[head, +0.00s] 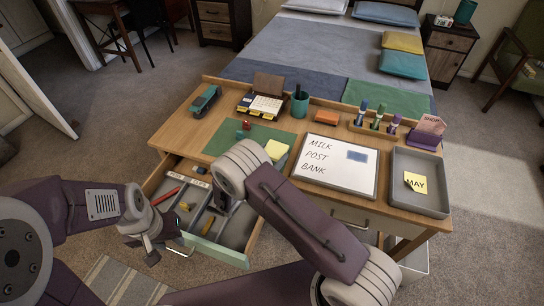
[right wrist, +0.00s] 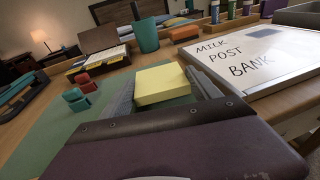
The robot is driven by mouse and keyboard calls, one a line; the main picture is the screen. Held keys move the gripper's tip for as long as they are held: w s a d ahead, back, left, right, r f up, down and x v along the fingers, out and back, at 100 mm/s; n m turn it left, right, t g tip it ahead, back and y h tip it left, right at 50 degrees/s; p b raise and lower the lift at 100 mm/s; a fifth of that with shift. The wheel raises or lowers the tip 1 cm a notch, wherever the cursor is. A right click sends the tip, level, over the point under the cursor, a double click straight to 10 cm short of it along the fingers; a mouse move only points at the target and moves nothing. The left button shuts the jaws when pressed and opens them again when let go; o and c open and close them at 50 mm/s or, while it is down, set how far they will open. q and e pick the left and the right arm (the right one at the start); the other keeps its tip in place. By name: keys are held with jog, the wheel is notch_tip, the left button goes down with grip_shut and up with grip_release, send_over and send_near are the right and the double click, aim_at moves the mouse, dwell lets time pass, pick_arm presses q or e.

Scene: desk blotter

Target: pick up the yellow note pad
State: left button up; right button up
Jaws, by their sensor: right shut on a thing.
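The yellow note pad (head: 277,150) shows beyond my right wrist in the head view, over the green blotter (head: 240,137). In the right wrist view the pad (right wrist: 163,84) sits between the grey fingers of my right gripper (right wrist: 165,88), which is shut on it. I cannot tell whether the pad touches the blotter. In the head view my right wrist hides most of that gripper. My left gripper (head: 152,247) is low at the front of the open drawer (head: 232,256), near its handle; its finger opening is unclear.
The drawer holds a red pen and small items. A whiteboard (head: 336,166) reading MILK POST BANK lies right of the pad, then a grey tray (head: 419,208) with a MAY note. A red clip (head: 244,128), teal cup (head: 299,104) and orange block (head: 326,117) stand behind.

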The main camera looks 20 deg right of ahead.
aim_at(274, 157)
jog(key=r, duration=0.2)
jog(key=s+r, duration=0.1)
jog(key=shift+d+r+p, duration=0.25)
jog(key=shift+d+p, duration=0.1)
jog(key=s+d+r, duration=0.2)
jog(key=s, duration=0.1)
jog(key=s+d+r+p, duration=0.1)
jog(key=s+d+r, duration=0.1)
jog(key=s, duration=0.1)
jog(key=s+d+r, duration=0.1)
jog(key=s+r, duration=0.1)
jog(key=s, duration=0.1)
jog(key=shift+d, duration=0.4)
jog(key=shift+m+g+h, duration=0.7)
jog(key=s+a+p, duration=0.1)
jog(key=p, duration=0.2)
jog(key=s+a+p, duration=0.1)
jog(key=s+p, duration=0.1)
jog(key=p, duration=0.1)
jog(key=s+a+r+p, duration=0.1)
jog(key=s+p, duration=0.1)
jog(key=p, duration=0.1)
jog(key=shift+s+p, duration=0.25)
jog(key=shift+p, duration=0.1)
